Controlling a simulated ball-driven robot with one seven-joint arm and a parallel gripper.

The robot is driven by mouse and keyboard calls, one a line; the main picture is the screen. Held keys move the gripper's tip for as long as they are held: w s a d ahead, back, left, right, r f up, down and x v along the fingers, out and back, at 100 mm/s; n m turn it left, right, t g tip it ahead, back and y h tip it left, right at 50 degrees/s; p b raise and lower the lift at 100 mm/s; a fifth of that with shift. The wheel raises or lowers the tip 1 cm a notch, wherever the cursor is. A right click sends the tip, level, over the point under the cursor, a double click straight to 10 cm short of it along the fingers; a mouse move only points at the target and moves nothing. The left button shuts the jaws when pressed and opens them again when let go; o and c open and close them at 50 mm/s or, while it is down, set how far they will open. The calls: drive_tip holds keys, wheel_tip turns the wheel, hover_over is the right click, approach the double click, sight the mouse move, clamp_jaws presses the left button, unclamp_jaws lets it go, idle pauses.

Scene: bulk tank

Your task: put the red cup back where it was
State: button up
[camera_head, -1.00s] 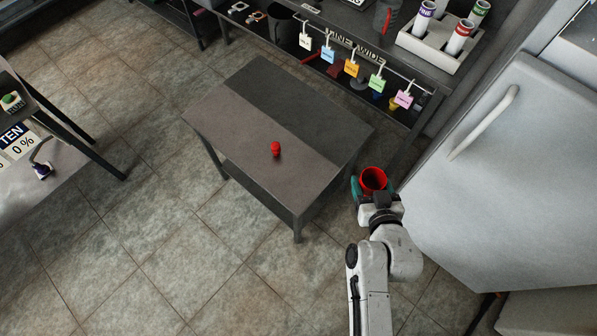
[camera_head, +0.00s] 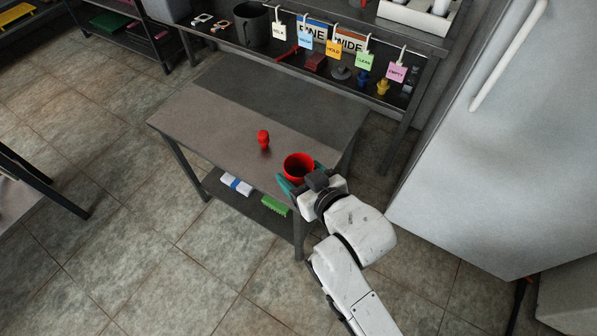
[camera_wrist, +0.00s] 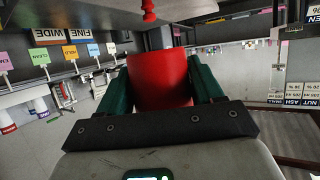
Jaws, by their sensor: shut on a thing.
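The red cup (camera_head: 298,164) is upright between the teal fingers of my gripper (camera_head: 299,178), its open mouth facing up in the head view. My gripper is shut on it, and the cup (camera_wrist: 160,78) fills the space between the fingers in the wrist view. In the head view the cup appears over the near right corner of the grey table (camera_head: 205,128). I cannot tell whether it is above the tabletop or just beside its edge.
A small red knobbed object (camera_head: 263,139) stands on the table, left of the cup. A lower shelf holds a green brush (camera_head: 274,205) and a white and blue item (camera_head: 236,184). Behind is a shelf with hanging coloured tags (camera_head: 334,50). A large grey cabinet (camera_head: 480,150) stands at right.

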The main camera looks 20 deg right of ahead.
drive_tip(key=w+d+f+b, duration=0.1)
drive_tip(key=w+f, duration=0.2)
drive_tip(key=w, duration=0.1)
drive_tip(key=w+d+f+b, duration=0.1)
drive_tip(key=w+d+f, duration=0.1)
drive_tip(key=w+f, duration=0.1)
drive_tip(key=w+d+f+b, duration=0.1)
drive_tip(key=w+d+f, duration=0.1)
drive_tip(key=w, duration=0.3)
drive_tip(key=shift+f, duration=0.4)
drive_tip(key=shift+w+d+f, duration=0.2)
drive_tip(key=shift+w+f, duration=0.25)
drive_tip(key=shift+f, duration=0.15)
drive_tip(key=shift+f+b, duration=0.5)
drive_tip(key=shift+f, duration=1.05)
drive_tip(key=shift+f, duration=0.1)
drive_tip(key=o, duration=1.2)
drive_tip(key=shift+c, duration=0.2)
